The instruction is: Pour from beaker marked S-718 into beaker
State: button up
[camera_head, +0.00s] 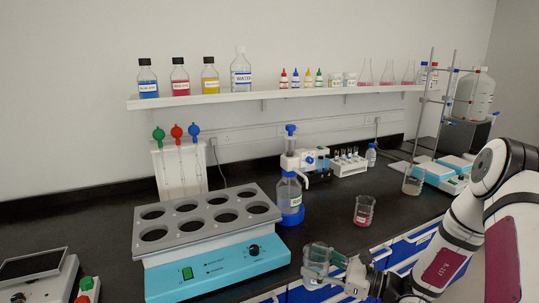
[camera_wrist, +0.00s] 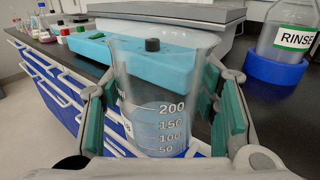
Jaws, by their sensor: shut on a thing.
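My gripper (camera_head: 326,268) is shut on a clear glass beaker (camera_head: 316,257) and holds it near the bench's front edge. In the wrist view the held beaker (camera_wrist: 155,90) stands about upright between the green finger pads, with white marks up to 200. A partial label shows at its left side, too little to read; its contents are hard to make out. A beaker with pink liquid (camera_head: 364,211) stands on the bench to the right of my gripper and farther back. Another beaker with pale brownish contents (camera_head: 412,183) stands farther right. No S-718 marking is readable.
A blue-and-grey multi-position heater (camera_head: 215,265) stands left of my gripper. A RINSE bottle in a blue base (camera_head: 289,203) is behind it. A test-tube rack (camera_head: 348,164) and a metal stand (camera_head: 424,105) are farther back. Bare bench surrounds the pink beaker.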

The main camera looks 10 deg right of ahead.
aim_at(413, 176)
jog(key=i+l+z, duration=0.2)
jog(key=z, duration=0.25)
jog(key=i+l+z, duration=0.1)
jog(key=z, duration=0.3)
jog(key=i+z, duration=0.3)
jog(key=z, duration=0.15)
jog(key=i+l+u, duration=0.15)
jog(key=i, duration=0.15)
jog(key=i+u, duration=0.15)
jog(key=i, duration=0.2)
jog(key=i+l+u, duration=0.1)
jog(key=u, duration=0.35)
jog(key=i+l+u, duration=0.2)
jog(key=u, duration=0.25)
